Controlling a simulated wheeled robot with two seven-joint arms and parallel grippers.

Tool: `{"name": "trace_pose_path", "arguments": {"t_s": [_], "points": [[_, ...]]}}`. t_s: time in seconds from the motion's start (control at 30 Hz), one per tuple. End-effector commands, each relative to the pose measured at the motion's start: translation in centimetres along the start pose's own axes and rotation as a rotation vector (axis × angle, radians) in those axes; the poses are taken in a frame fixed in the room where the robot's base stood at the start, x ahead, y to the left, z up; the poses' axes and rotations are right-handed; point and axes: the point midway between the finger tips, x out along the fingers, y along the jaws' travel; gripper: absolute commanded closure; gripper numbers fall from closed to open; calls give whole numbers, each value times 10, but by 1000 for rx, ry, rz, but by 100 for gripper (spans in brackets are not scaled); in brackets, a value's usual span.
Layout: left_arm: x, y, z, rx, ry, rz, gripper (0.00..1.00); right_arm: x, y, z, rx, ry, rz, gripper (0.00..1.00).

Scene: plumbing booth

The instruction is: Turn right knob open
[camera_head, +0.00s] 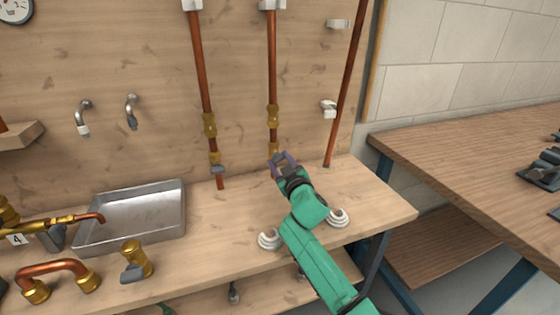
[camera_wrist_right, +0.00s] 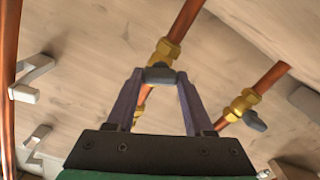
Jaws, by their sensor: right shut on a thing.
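The right knob (camera_wrist_right: 160,75) is a small grey handle on a brass valve of the right copper pipe (camera_head: 272,65). My right gripper (camera_head: 282,158) reaches this valve low on the back panel. In the right wrist view its two purple-grey fingers (camera_wrist_right: 160,82) close on the knob from both sides. In the head view the fingers partly hide the knob. The left knob (camera_head: 218,169) is grey and sits on the left copper pipe (camera_head: 203,80). It also shows in the wrist view (camera_wrist_right: 255,121), apart from the gripper. My left gripper is out of view.
A metal tray (camera_head: 130,222) stands on the bench to the left. A loose brass valve (camera_head: 136,258) and a bent copper pipe (camera_head: 55,268) lie in front of it. White coiled fittings (camera_head: 270,240) sit near my right arm. A slanted copper pipe (camera_head: 345,85) stands to the right.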

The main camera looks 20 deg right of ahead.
Motion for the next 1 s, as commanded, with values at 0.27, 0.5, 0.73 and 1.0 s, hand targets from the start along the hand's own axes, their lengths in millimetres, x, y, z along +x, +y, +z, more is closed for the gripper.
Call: {"name": "trace_pose_path", "arguments": {"t_s": [0.27,0.5,0.73,1.0], "points": [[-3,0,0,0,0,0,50,0,-1,1,-263,-3,-2,100],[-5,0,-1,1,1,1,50,0,-1,2,-492,-3,-2,100],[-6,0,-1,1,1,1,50,0,-2,2,-710,-3,-2,100],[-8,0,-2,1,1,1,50,0,-2,2,-946,-3,-2,100]]}}
